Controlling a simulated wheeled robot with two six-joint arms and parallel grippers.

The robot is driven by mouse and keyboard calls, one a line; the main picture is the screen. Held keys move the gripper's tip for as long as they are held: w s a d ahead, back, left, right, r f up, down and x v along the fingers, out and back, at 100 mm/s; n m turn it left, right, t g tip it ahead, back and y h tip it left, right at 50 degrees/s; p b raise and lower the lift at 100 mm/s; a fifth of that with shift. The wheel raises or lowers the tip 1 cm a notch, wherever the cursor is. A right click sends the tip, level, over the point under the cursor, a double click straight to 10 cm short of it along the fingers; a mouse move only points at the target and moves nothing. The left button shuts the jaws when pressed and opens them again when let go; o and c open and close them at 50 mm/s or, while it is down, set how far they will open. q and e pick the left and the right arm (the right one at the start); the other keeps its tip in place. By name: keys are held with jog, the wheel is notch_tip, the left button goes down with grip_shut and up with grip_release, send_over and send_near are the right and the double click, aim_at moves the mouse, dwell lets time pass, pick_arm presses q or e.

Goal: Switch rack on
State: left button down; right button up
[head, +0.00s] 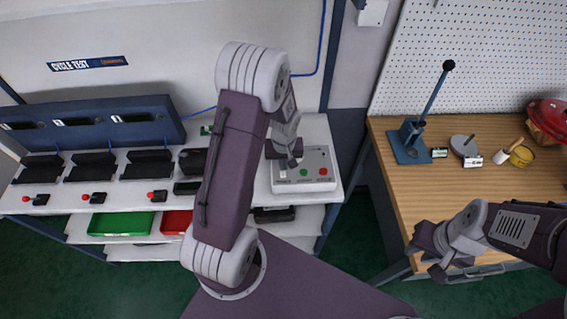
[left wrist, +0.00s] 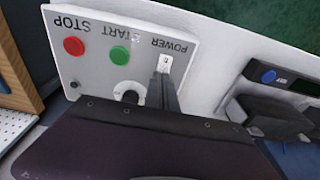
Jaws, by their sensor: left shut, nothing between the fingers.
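The grey control box (head: 318,158) stands on the white bench, with a green START and a red STOP button. The left wrist view shows the box upside down: red STOP button (left wrist: 74,46), green START button (left wrist: 119,55), a round white knob (left wrist: 127,92) and the POWER switch (left wrist: 165,64). My left gripper (head: 295,161) is shut and empty, over the POWER side of the box. In the left wrist view its fingertips (left wrist: 164,82) are right at the POWER switch; I cannot tell if they touch. My right gripper (head: 428,262) is by the wooden table's front edge, away from the box.
A blue rack (head: 90,122) with several dark slots and small red-knobbed levers is at the left. Green (head: 120,223) and red (head: 177,222) trays sit below. The wooden table (head: 420,185) holds a blue lever press (head: 410,140) and small parts.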

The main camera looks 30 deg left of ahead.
pick_arm(q)
jog(key=shift+r+p, duration=0.15)
jog(key=shift+p, duration=0.25)
jog(key=shift+r+p, duration=0.15)
jog(key=shift+p, duration=0.6)
jog(key=shift+f+b, duration=0.45)
jog(key=shift+b, duration=0.05)
jog(key=shift+s+d+r, duration=0.3)
jog(key=shift+s+d, duration=0.05)
jog(key=shift+s, duration=0.25)
